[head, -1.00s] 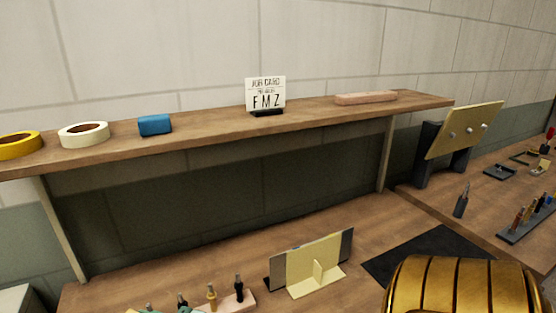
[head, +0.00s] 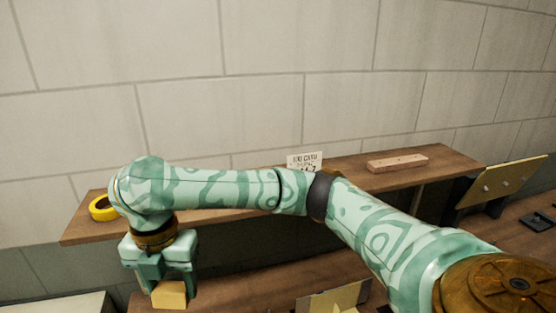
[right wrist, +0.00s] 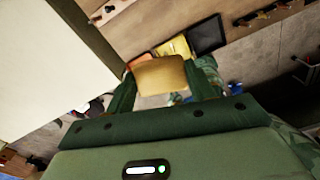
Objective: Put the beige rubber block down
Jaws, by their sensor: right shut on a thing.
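The beige rubber block (head: 170,295) is held in my right gripper (head: 160,272), low at the left of the head view. The gripper points down and the block sticks out below its fingers. In the right wrist view, the block (right wrist: 161,74) sits between the two green fingers of the gripper (right wrist: 161,88), which are shut on it. The block is clear of the wooden shelf, in front of and below it in the head view. Whether anything touches its underside cannot be seen. My left gripper is not in view.
The wooden shelf (head: 440,165) carries yellow tape (head: 102,208), a job card (head: 304,160) and a pinkish bar (head: 397,162). My arm hides its middle. A beige panel on a stand (head: 500,182) is at right. A pale surface (right wrist: 45,70) fills the wrist view's left.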

